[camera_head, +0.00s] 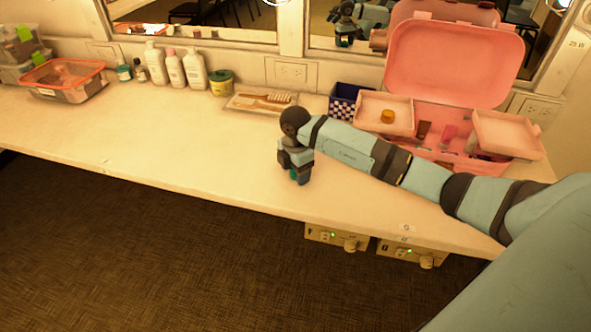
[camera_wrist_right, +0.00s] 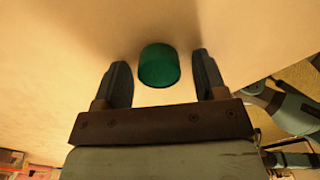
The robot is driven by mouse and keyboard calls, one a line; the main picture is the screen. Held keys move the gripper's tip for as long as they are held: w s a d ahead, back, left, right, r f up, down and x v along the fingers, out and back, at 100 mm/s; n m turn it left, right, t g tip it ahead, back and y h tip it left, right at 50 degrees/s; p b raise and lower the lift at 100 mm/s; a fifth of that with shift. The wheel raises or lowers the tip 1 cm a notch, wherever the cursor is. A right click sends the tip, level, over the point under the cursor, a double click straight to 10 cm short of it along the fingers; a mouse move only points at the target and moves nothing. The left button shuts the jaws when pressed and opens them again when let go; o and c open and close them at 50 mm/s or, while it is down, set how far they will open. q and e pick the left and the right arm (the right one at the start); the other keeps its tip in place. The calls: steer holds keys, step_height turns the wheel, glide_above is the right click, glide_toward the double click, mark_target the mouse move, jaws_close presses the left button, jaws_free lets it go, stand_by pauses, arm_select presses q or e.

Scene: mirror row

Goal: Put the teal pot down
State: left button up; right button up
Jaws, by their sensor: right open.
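The teal pot (camera_wrist_right: 158,66) is on the pale counter in the right wrist view, seen from above. It is between the two fingertips of my right gripper (camera_wrist_right: 162,72), with a gap on each side. The jaws are open and apart from the pot. In the head view my right gripper (camera_head: 298,177) points down at the counter near its front edge and mostly hides the pot. My left gripper is not in view.
The counter (camera_head: 190,135) is clear left of the gripper. Behind are a tray with a brush (camera_head: 262,102), a yellow tub (camera_head: 221,83), several bottles (camera_head: 194,70) and a small teal jar (camera_head: 124,73). An open pink case (camera_head: 455,62) stands right, beyond my arm.

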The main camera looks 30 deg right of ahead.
step_height(320, 180, up, 12)
steer(key=p, duration=0.1)
steer(key=s+a+f+n+y, duration=0.2)
steer(key=s+a+f+y, duration=0.15)
steer(key=a, duration=0.45)
steer(key=s+a+f+n+y, duration=0.2)
steer(key=a+n+y, duration=0.1)
steer(key=a+y, duration=0.3)
steer(key=s+a+r+m+t+y, duration=0.1)
steer(key=s+a+r+t+y, duration=0.15)
steer(key=a+y, duration=0.3)
steer(key=s+a+r+m+t+y, duration=0.1)
steer(key=s+a+r+t+y, duration=0.1)
steer(key=s+a+t+y, duration=0.3)
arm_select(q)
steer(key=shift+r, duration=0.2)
arm_select(e)
steer(key=s+d+f+m+t+h, duration=0.1)
steer(key=s+d+f+m+h, duration=0.2)
steer(key=s+f+m+h, duration=0.3)
steer(key=s+d+f+m+t+h, duration=0.2)
steer(key=s+d+f+m+h, duration=0.1)
steer(key=s+f+m+h, duration=0.4)
step_height(320, 180, down, 5)
steer(key=m+h, duration=0.3)
steer(key=m, duration=0.2)
steer(key=shift+d+f+m, duration=0.15)
steer(key=shift+d+m, duration=0.15)
